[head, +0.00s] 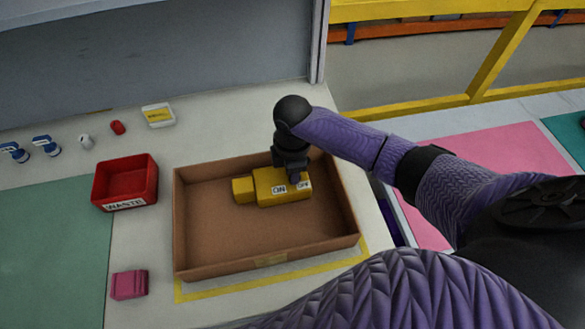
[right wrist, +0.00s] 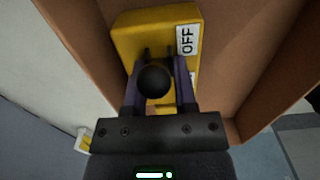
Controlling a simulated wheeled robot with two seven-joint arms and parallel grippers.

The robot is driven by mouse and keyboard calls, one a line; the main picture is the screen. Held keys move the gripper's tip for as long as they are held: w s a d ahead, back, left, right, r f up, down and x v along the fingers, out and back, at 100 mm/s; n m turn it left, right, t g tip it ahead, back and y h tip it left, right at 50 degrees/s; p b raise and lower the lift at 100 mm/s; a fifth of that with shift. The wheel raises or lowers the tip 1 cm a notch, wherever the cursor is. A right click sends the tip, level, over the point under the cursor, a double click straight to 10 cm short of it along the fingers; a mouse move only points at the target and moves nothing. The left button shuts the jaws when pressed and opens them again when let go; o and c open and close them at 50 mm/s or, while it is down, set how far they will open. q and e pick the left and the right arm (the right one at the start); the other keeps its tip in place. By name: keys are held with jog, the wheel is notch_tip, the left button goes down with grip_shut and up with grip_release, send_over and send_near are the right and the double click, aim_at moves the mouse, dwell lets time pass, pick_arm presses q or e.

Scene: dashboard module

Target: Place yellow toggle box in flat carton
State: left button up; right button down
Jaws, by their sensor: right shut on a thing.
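The yellow toggle box (head: 268,187), with white ON and OFF labels, is inside the walls of the flat brown carton (head: 215,250), toward its back right part. I cannot tell whether it touches the carton floor. My right gripper (head: 294,174) is over the box and shut on it. In the right wrist view the fingers (right wrist: 157,80) are on either side of a dark round knob on the yellow box (right wrist: 135,40); the carton wall (right wrist: 265,95) shows to the right. My left gripper is not in view.
A red WASTE bin (head: 125,183) stands left of the carton. A pink block (head: 129,284) lies at the front left. A yellow-and-white box (head: 158,115), a red piece (head: 117,128) and several small parts are at the back. A yellow rail (head: 430,105) runs beyond the table.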

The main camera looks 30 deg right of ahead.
jog(key=shift+f, duration=0.1)
jog(key=shift+c, duration=2)
grip_release()
notch_tip(320, 180, up, 12)
jog(key=p, duration=0.3)
jog(key=shift+r+p, duration=0.2)
jog(key=shift+p, duration=0.2)
